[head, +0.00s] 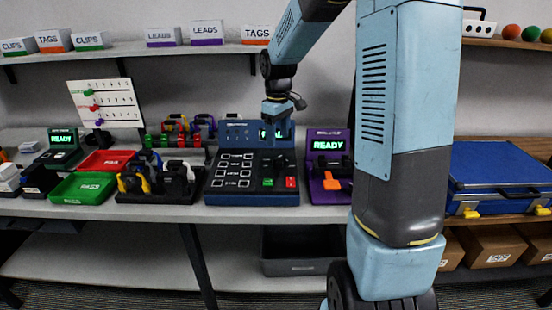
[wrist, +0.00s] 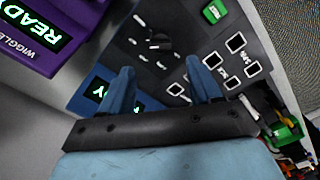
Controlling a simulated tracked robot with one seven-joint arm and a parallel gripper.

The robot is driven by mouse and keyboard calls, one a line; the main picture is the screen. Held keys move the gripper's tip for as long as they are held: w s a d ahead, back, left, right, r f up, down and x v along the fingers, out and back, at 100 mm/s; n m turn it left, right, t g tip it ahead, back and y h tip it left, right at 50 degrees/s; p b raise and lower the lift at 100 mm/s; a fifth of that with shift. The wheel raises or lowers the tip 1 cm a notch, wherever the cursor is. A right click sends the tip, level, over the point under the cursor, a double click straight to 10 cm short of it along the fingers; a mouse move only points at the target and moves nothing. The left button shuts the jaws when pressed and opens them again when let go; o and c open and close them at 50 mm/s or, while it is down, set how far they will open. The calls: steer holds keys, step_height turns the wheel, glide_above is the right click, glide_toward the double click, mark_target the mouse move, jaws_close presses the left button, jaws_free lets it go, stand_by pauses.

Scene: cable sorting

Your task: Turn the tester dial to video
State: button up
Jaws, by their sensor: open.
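The tester (head: 247,197) is a dark blue console on the workbench, with a green-lit screen (head: 264,133) partly hidden behind my gripper (head: 277,113). The tester also shows in the wrist view (wrist: 178,20). There a black dial (wrist: 158,42) sits on its panel with small white labels around it, too small to read. I cannot tell which label it points to. My gripper's light blue fingers (wrist: 161,72) are open and empty above the panel. The dial lies ahead of and between the fingertips, apart from them. In the head view the dial is not clear.
A purple tester (head: 329,185) reading READY stands close on the right. Cable racks (head: 160,198), a green tray (head: 83,188) and a red tray (head: 106,160) are on the left. A blue case (head: 500,170) lies far right. A shelf (head: 130,49) with labelled boxes is above.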

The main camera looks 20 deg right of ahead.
mark_target(278, 162)
step_height(278, 162, down, 9)
stand_by(0.4)
steer(key=shift+c, duration=0.3)
steer(key=c, duration=0.9)
steer(key=shift+a, duration=0.2)
steer(key=shift+c, duration=0.3)
steer(key=shift+d, duration=0.1)
steer(key=shift+m, duration=0.4)
steer(key=m, duration=0.4)
steer(key=shift+m, duration=0.3)
steer(key=m, duration=0.5)
